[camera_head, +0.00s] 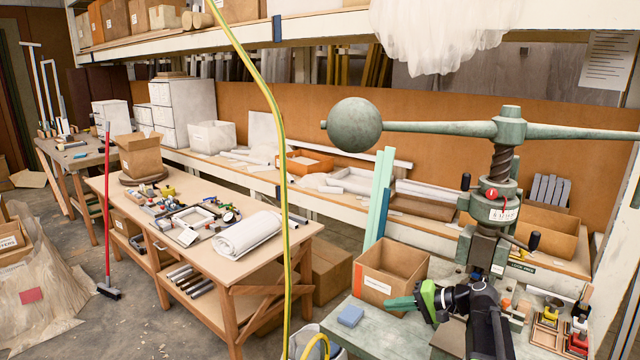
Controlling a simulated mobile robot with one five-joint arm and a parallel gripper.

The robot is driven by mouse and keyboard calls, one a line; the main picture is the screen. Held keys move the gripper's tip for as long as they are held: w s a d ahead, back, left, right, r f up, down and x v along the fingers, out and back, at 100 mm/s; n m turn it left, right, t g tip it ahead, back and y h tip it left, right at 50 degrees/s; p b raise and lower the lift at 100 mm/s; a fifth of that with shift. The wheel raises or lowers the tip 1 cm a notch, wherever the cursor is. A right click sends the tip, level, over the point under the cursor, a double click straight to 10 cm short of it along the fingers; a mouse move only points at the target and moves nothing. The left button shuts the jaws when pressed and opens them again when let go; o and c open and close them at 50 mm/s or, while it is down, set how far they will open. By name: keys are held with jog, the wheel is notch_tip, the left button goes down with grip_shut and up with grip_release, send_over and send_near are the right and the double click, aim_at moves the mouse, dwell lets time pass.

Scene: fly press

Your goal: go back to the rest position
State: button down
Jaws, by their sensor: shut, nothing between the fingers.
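My gripper (390,303) is at the lower middle right, in front of the fly press (505,200). Its teal fingers point left and lie together, shut and empty, with a green part behind them. They stand in front of the lower edge of an open cardboard box (388,270); I cannot tell whether they touch it. My black arm comes up from the bottom edge and hides the foot of the press. The press has a green ball weight (354,125) on a long lever and a dark screw.
A blue block (350,316) lies on the press bench left of my gripper. Small trays (546,333) with parts stand at the right. A yellow-green hose (281,180) hangs in front. A wooden workbench (265,272) with tools and a red broom (108,215) are left.

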jog(key=s+a+f+n+g+h, duration=0.55)
jog(key=s+a+f, duration=0.6)
jog(key=a, duration=0.35)
jog(key=s+d+f+h, duration=0.1)
jog(key=s+d+h, duration=0.3)
jog(key=d, duration=0.5)
jog(key=shift+s+d+f+g+h, duration=0.2)
jog(key=shift+f+g+h, duration=0.2)
jog(key=shift+h, duration=0.35)
jog(key=shift+m, duration=0.25)
